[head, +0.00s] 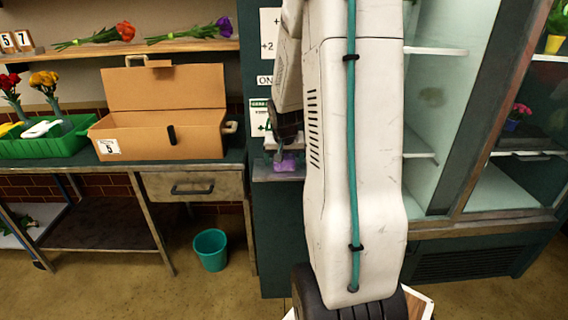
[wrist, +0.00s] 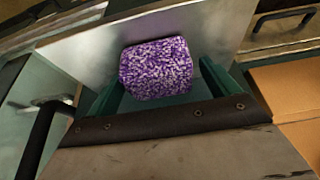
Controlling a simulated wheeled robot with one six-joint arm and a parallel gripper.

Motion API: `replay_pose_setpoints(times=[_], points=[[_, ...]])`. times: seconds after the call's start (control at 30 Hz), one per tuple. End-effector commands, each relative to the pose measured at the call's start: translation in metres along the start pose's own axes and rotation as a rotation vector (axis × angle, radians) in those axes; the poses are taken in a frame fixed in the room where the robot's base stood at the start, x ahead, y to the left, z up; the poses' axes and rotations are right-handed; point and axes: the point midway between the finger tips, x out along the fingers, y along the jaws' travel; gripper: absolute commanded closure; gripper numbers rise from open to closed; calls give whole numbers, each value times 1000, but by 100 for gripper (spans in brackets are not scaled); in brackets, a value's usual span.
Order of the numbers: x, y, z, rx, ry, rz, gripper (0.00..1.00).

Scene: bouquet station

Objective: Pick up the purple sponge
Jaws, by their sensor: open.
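The purple sponge (head: 287,162) is a speckled purple and white block on a small metal ledge (head: 264,174) left of my arm in the head view. In the wrist view the sponge (wrist: 156,66) lies ahead of and partly between the two green fingers of my gripper (wrist: 162,80). The fingers are spread wide, one on each side of it, with nothing gripped. In the head view my gripper (head: 281,142) points down just above the sponge, and my arm hides part of that area. I cannot tell whether a finger touches the sponge.
An open cardboard box (head: 165,135) and a green tray (head: 45,145) stand on the workbench (head: 185,186) at left. A teal bucket (head: 210,250) stands on the floor. A glass-doored cabinet (head: 480,226) stands at right. A dark handle (wrist: 40,138) shows at left in the wrist view.

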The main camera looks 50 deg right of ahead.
Motion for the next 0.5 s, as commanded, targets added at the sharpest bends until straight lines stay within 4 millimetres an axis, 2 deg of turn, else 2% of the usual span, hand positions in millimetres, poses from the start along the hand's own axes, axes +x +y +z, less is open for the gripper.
replay_pose_setpoints(times=[0.03,0.2,0.5], points=[[0,0,0,0,0,0,16],[0,0,0,0,0,0,61],[-1,0,0,0,0,0,61]])
